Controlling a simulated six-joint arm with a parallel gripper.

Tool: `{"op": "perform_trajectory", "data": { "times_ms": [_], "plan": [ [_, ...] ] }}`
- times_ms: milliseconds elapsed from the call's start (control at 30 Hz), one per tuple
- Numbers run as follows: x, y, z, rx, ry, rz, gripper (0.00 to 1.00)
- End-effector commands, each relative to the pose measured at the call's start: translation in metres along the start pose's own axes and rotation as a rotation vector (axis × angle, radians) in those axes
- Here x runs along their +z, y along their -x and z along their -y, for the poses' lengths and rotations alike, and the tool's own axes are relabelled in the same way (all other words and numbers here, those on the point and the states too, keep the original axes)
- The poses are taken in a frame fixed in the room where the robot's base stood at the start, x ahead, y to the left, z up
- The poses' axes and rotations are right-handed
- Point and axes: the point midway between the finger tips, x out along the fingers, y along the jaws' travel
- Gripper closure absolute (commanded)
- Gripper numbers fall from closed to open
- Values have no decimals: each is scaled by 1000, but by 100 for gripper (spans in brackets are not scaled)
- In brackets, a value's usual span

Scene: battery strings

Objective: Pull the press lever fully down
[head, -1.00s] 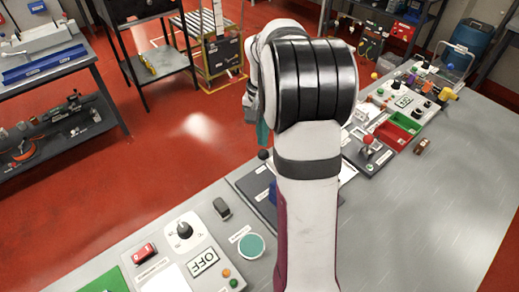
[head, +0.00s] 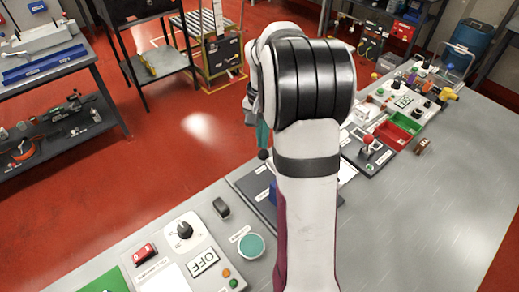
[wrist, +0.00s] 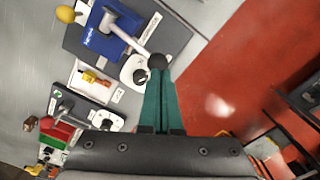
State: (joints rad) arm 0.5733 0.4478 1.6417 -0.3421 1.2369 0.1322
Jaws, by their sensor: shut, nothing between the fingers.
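The press is a blue block (wrist: 108,42) on a dark base plate, with a pale lever bar (wrist: 128,36) running out to a black ball knob (wrist: 157,61) in the wrist view. In the head view the knob (head: 263,154) shows left of my arm, and a bit of the blue press (head: 272,192) shows below it; my arm hides the rest. My gripper (wrist: 158,80) has teal fingers, shut and empty. Their tips are at the knob in the wrist view, and just above it in the head view (head: 263,142). I cannot tell whether they touch it.
A yellow ball (wrist: 66,14) stands beside the press plate. A red-knobbed joystick panel (head: 369,150) and green and red bins (head: 392,134) lie beyond my arm. The right side of the bench is clear.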

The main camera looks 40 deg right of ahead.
Motion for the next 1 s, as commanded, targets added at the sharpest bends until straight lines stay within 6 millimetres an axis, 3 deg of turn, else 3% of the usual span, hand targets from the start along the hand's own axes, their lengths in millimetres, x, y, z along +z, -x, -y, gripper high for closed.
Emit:
{"op": "perform_trajectory", "data": {
  "times_ms": [1000],
  "plan": [
    [0,-31,0,1,0,2,100]
  ]
}}
